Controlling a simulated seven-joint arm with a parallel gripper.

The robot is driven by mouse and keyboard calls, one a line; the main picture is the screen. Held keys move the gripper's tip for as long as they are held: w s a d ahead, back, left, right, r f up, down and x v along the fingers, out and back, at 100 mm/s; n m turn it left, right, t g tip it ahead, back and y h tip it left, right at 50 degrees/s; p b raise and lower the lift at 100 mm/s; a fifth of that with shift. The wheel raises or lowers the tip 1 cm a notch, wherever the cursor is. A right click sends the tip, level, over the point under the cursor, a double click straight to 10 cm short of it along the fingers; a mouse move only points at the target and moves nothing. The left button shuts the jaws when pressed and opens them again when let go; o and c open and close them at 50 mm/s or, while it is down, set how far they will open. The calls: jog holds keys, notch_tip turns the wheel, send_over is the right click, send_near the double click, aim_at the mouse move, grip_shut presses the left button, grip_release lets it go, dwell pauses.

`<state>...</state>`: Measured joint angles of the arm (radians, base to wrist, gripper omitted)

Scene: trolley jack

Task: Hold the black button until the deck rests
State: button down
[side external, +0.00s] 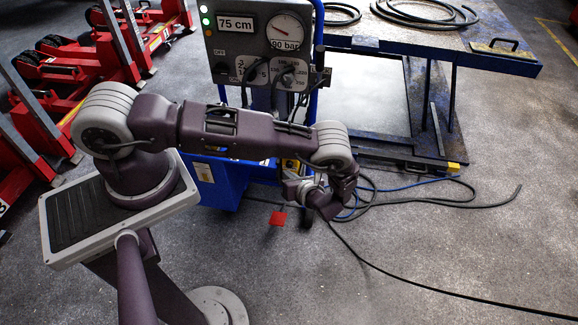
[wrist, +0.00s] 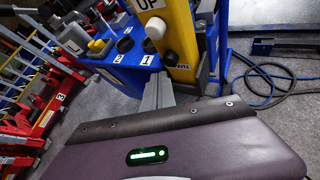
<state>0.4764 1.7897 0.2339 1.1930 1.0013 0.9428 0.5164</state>
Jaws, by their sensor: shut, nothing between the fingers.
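A yellow control box (wrist: 182,40) marked UP stands at the top of the wrist view. It has a white button (wrist: 156,27) and, below that, a black button (wrist: 170,57). My gripper (wrist: 160,82) is shut and empty, its grey fingertips just below the black button. I cannot tell whether they touch it. In the side external view a small part of the yellow box (side external: 291,165) shows beside my gripper (side external: 291,187); its buttons are hidden there. The blue-edged deck (side external: 505,66) is raised above its floor frame (side external: 400,163). The display (side external: 236,23) reads 75 cm.
A grey panel (side external: 222,47) carries a lit green lamp, a gauge (side external: 286,31) and a dial, above a blue cabinet (side external: 225,185). Hoses (side external: 430,203) lie on the floor at right. Red jacks (side external: 110,65) stand at left. A red piece (side external: 278,218) lies on the floor.

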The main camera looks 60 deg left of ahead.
dwell(0.8)
jog(key=shift+w+a, duration=0.3)
jog(key=shift+w+a, duration=0.4)
dwell(1.5)
jog(key=shift+s+d, duration=0.1)
dwell(1.3)
jog(key=shift+s+d, duration=0.6)
jog(key=s+d, duration=0.3)
jog(key=shift+s+d, duration=0.3)
dwell(1.7)
